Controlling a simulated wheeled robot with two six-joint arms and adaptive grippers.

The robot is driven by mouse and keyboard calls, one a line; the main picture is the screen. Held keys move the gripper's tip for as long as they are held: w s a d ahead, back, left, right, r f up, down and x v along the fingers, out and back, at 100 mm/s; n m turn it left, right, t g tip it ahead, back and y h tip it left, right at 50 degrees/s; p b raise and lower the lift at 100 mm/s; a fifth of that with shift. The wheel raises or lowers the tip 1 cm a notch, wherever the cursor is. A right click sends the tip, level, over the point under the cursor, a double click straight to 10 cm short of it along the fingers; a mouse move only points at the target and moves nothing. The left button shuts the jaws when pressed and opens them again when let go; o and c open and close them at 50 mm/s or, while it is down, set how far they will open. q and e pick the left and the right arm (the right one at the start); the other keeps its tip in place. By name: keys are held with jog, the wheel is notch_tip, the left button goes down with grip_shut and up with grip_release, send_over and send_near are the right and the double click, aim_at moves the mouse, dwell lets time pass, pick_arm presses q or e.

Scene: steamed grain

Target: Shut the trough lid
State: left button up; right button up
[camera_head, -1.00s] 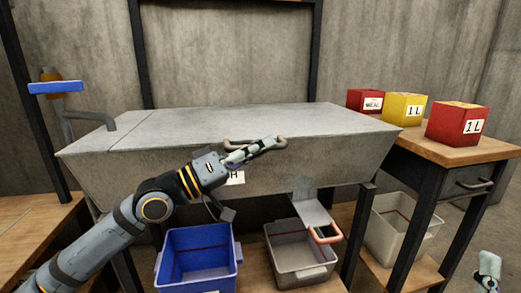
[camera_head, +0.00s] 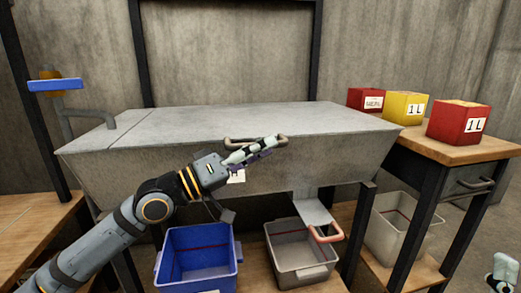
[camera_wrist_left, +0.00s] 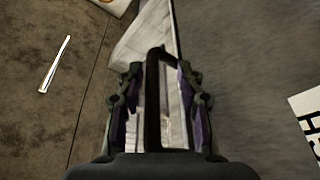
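The trough (camera_head: 200,175) is a grey metal tub with sloping walls. Its flat grey lid (camera_head: 240,118) lies level over the top, with no gap that I can see. A bar handle (camera_head: 230,141) sits at the lid's front edge and shows as a dark bar in the left wrist view (camera_wrist_left: 152,95). My left gripper (camera_head: 268,148) is at this handle, its fingers apart on either side of the bar, with purple pads showing. Whether a finger touches the bar is unclear. Only part of my right gripper (camera_head: 502,268) shows at the lower right edge.
Red and yellow boxes (camera_head: 405,107) stand on the right table.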

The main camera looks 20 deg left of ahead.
pick_arm(q)
jog(key=shift+r, duration=0.2)
notch_tip(320, 180, up, 10)
jog(key=shift+f, duration=0.1)
dwell(0.4)
